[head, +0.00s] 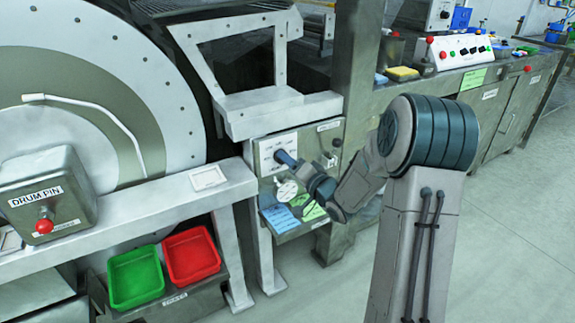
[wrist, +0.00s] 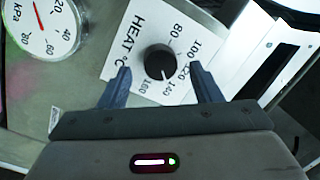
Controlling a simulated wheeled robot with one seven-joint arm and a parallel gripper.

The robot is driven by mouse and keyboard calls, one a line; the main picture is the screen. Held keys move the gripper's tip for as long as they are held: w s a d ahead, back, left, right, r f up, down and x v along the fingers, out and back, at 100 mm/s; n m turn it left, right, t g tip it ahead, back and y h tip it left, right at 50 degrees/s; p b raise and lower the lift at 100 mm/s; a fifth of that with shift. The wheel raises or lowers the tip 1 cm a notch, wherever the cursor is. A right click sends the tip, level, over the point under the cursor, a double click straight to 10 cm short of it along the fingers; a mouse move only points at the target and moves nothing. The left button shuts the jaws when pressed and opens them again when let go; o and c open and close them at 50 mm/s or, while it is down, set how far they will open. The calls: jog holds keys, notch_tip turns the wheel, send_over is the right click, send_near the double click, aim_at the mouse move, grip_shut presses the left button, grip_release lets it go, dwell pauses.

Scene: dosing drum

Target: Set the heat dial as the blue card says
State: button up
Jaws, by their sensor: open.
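The heat dial (wrist: 158,58) is a round black knob on a white plate marked HEAT with numbers from 80 to 160, in the wrist view. A light mark on its lower edge points down, toward the 140–160 side; the exact setting is hard to tell. My gripper (wrist: 160,69) is open, with one blue-grey finger to each side of the knob; I cannot tell whether they touch it. In the head view my gripper (head: 286,159) is at the dial's white plate (head: 266,153) and hides the knob. The blue card (head: 281,219) lies on the sloped shelf below; its writing is too small to read.
A round kPa gauge (wrist: 46,25) is beside the dial plate. A green card (head: 312,210) lies right of the blue card. The large drum (head: 75,100), the DRUM PIN box (head: 50,200), a green tray (head: 136,278) and a red tray (head: 191,255) are at left. Floor at right is clear.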

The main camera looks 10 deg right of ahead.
jog(key=shift+x, duration=0.9)
jog(key=c, duration=1)
jog(key=shift+n, duration=0.4)
jog(key=shift+s+a+r+n+g+h+b, duration=0.1)
jog(key=shift+n+h+b, duration=0.3)
jog(key=shift+n+b, duration=1.8)
jog(key=shift+f+n+g+h+b, duration=0.1)
jog(key=shift+n+h+b, duration=0.3)
jog(key=shift+n+b, duration=1.85)
jog(key=shift+a+r+n+g+h+b, duration=0.1)
jog(key=shift+n+h+b, duration=0.65)
jog(key=shift+n, duration=2.5)
jog(key=shift+r+y+b, duration=0.1)
jog(key=shift+y+b, duration=0.25)
jog(key=shift+b, duration=0.1)
